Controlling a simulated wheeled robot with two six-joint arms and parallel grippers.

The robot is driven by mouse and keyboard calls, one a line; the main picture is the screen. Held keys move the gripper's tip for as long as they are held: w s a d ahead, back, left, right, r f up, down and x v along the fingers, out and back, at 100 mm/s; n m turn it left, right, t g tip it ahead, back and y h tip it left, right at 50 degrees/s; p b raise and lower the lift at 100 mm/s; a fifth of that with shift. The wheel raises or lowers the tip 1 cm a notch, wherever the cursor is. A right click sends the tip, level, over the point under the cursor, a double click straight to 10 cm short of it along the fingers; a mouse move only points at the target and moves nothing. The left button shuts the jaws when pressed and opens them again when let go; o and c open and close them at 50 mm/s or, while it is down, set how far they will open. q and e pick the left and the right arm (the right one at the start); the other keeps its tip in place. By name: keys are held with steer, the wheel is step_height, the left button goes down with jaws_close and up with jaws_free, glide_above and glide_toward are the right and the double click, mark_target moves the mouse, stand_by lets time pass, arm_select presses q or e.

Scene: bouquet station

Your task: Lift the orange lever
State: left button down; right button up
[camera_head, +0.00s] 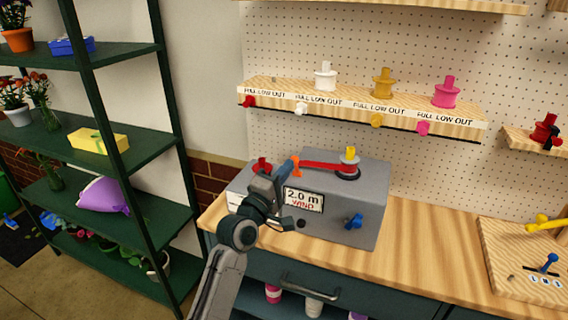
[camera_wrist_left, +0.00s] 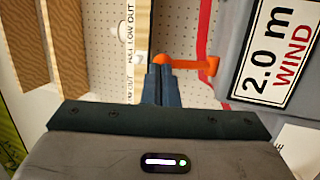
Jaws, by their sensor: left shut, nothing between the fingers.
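The orange lever (camera_head: 297,169) stands on the grey machine (camera_head: 370,185), beside a red ribbon (camera_head: 322,166). It also shows in the left wrist view (camera_wrist_left: 206,66), just beyond my fingertips and partly hidden by them. My left gripper (camera_head: 286,168) is shut and empty, with its fingertips close to the lever. In the left wrist view the shut fingers (camera_wrist_left: 160,72) overlap the lever's left end. I cannot tell whether they touch it. My right gripper is not in view.
The machine bears a "2.0 m WIND" sign (camera_head: 303,200), a blue knob (camera_head: 353,221) and a yellow-topped spool (camera_head: 349,157). A spool shelf (camera_head: 290,92) hangs above on the pegboard. A green shelf rack (camera_head: 165,60) stands at left.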

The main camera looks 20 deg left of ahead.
arm_select(q)
steer(key=w+r+p, duration=0.2)
steer(key=w, duration=0.1)
steer(key=shift+w+r+p, duration=0.25)
steer(key=shift+r+p, duration=0.15)
steer(key=shift+x, duration=0.8)
steer(key=shift+w+a, duration=0.1)
steer(key=shift+w, duration=0.35)
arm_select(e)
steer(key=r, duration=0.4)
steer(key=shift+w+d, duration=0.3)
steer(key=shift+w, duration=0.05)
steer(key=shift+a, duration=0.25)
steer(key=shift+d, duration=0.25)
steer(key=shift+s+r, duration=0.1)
